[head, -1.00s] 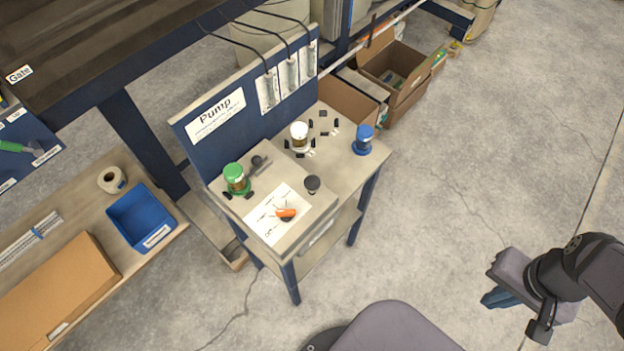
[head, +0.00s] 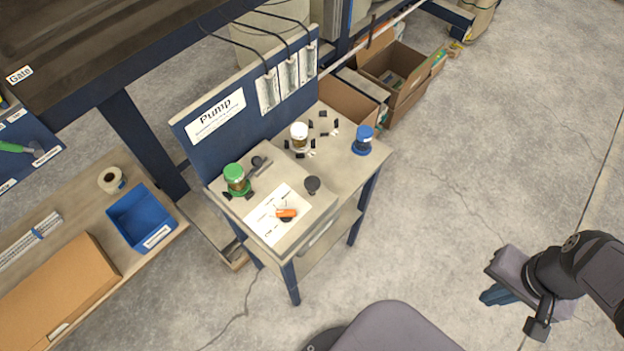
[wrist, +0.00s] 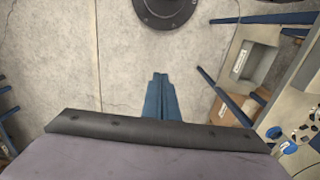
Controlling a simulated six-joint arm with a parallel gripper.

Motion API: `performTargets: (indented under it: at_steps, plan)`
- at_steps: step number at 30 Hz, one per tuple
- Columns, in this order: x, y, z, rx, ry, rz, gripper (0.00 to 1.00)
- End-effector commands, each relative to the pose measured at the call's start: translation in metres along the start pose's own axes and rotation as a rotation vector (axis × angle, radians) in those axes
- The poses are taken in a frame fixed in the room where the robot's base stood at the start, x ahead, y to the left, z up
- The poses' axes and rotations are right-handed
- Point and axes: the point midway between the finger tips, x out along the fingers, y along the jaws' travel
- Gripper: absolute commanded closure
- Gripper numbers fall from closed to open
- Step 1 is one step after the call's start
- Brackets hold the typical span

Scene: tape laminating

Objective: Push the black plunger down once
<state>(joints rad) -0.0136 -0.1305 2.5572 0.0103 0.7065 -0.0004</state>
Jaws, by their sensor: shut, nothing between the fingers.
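A small black round-topped knob, which looks like the black plunger (head: 312,185), stands on the right side of the raised panel on the Pump bench. It is upright and nothing touches it. I cannot make it out in the wrist view. My gripper (head: 494,299) is at the lower right of the head view, over bare floor and well away from the bench. Its blue fingers are together and empty, as the wrist view also shows (wrist: 160,95).
The blue back board (head: 255,115) rises behind. Open floor lies between my gripper and the bench.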

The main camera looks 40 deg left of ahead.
Motion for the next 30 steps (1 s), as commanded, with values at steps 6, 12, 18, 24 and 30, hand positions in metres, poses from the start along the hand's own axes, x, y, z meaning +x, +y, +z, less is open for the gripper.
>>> performTargets:
  at_steps: [6, 12, 18, 24, 30]
  plan:
    - [-0.008, -0.036, -0.022, -0.020, 0.058, -0.053, 1.00]
    - [-0.021, -0.106, -0.051, -0.036, 0.154, -0.150, 1.00]
    - [-0.038, -0.192, -0.070, -0.028, 0.255, -0.263, 1.00]
    - [-0.054, -0.273, -0.068, 0.005, 0.338, -0.359, 1.00]
    - [-0.069, -0.341, -0.048, 0.049, 0.414, -0.431, 1.00]
